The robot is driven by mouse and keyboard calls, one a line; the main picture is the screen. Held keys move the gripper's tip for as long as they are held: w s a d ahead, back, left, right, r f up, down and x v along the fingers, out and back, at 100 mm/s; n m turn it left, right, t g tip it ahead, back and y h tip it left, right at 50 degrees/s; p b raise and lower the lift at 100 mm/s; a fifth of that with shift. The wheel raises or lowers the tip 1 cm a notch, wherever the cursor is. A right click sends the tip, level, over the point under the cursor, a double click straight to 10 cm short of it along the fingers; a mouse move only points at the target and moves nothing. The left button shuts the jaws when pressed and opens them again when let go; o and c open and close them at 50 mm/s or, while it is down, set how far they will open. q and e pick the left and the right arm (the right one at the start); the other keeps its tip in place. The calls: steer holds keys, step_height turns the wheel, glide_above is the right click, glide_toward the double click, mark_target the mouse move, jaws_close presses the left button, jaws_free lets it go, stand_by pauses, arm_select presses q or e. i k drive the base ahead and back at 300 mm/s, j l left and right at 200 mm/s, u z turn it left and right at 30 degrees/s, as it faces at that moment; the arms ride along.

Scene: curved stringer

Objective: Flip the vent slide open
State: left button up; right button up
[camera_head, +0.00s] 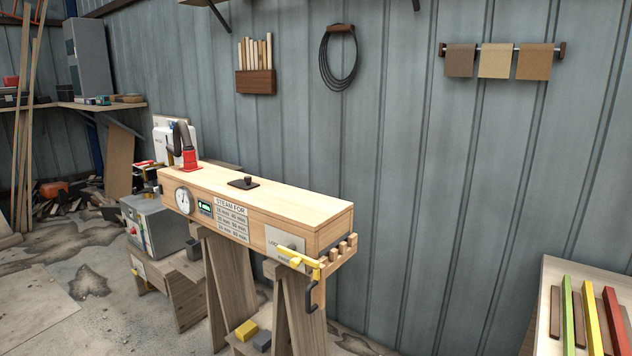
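A long pale wooden steam box (265,205) stands on wooden trestles left of the middle. On its top lies a small dark plate with an upright knob (247,180), which looks like the vent slide. The plate looks flat on the lid, and I cannot see any opening under it. Neither of my grippers is in view, and nothing touches the box or the plate.
A red fitting with a dark hose (190,158) joins the box top at its far left end. A yellow latch (298,257) and wooden pegs (340,249) are at the near right end. A bench with coloured strips (570,315) stands at right. The corrugated wall is close behind the box.

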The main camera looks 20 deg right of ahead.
mark_target(246, 184)
steer(key=z, duration=0.2)
steer(key=i+j+z, duration=0.25)
steer(key=i+j, duration=0.75)
steer(key=i, duration=0.3)
steer(key=i+j+z, duration=0.3)
steer(key=i+j, duration=0.9)
